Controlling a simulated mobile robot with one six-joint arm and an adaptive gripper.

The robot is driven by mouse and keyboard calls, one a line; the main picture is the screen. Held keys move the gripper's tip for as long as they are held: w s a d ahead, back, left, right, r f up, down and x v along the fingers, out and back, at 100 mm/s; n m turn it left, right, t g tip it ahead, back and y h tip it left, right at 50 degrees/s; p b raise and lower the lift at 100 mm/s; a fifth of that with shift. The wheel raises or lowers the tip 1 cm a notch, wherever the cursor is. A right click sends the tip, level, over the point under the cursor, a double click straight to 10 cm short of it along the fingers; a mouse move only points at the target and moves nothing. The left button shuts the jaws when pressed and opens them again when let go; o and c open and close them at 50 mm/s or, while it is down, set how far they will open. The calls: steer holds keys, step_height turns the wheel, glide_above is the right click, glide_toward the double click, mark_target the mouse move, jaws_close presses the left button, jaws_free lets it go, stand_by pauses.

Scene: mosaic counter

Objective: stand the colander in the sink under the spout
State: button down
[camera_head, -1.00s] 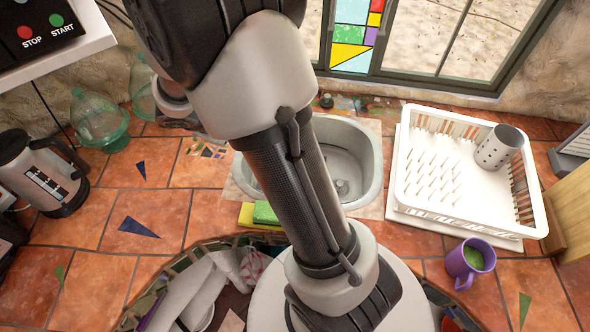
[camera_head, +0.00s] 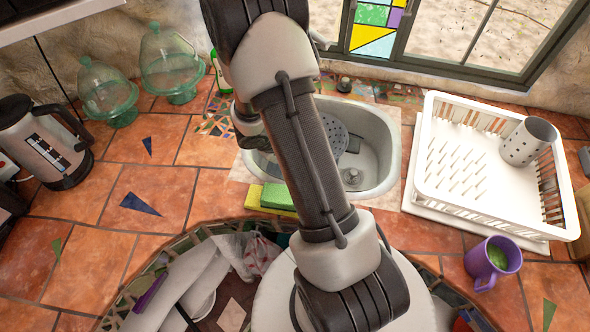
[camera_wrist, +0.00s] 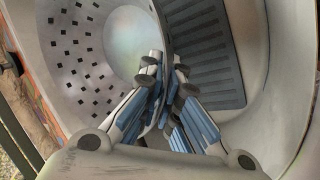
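The colander is a grey bowl with many small holes. In the head view the colander (camera_head: 337,137) shows beside my arm, over the sink basin, tilted and partly hidden. In the wrist view its holed wall (camera_wrist: 88,50) fills the upper left. My gripper (camera_wrist: 158,88) is closed with its fingers on either side of the colander's rim. The gripper is hidden behind my arm in the head view. The grey sink (camera_head: 384,165) has a round drain at the bottom. I cannot tell whether the colander touches the sink floor.
A white dish rack (camera_head: 432,190) with a grey holed cup (camera_head: 528,142) stands right of the sink. A purple mug (camera_head: 490,262) is in front of it. Sponges (camera_head: 278,197) lie at the sink's front left. A kettle (camera_head: 45,145) and green glass jars (camera_head: 108,95) stand left.

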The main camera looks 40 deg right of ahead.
step_height(320, 180, down, 6)
steer(key=shift+r+b, duration=0.1)
steer(key=shift+b, duration=0.85)
steer(key=c, duration=2.3)
jaws_free()
steer(key=o, duration=0.5)
